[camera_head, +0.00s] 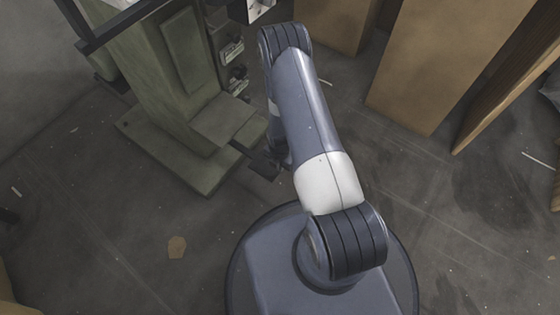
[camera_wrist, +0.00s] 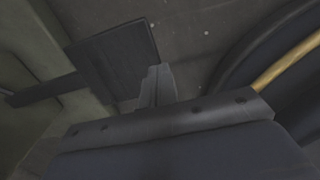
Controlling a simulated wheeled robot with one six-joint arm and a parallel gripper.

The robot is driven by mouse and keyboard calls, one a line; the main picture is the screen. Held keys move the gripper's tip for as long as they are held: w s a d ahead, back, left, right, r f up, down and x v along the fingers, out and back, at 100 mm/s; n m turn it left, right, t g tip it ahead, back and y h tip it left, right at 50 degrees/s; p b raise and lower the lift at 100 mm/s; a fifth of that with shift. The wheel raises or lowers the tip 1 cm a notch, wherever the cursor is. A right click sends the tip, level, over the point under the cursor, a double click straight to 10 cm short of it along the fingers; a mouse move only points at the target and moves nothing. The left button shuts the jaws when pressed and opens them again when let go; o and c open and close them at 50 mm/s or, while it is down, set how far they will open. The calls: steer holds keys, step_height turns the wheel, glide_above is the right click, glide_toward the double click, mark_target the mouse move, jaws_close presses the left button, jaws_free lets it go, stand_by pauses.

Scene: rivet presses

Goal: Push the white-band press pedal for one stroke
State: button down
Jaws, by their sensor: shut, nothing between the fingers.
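A green press (camera_head: 165,85) stands on a green base plate at the upper left in the head view. A dark pedal (camera_head: 264,166) juts from its base on a thin bar, partly behind my arm. In the wrist view the pedal (camera_wrist: 112,58) is a flat dark plate on a bar running left to the green base. My gripper (camera_wrist: 157,80) is shut and empty, its fingertips just right of the pedal plate's edge in that view. I cannot tell whether they touch it. My arm hides the gripper in the head view. No white band shows on the visible part of the press.
Tall brown box-like panels (camera_head: 430,60) stand at the upper right. Small control boxes (camera_head: 232,52) are on the press's right side.

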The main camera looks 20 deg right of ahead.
steer(key=shift+f, duration=1)
steer(key=shift+f+b, duration=0.1)
steer(key=shift+b, duration=0.2)
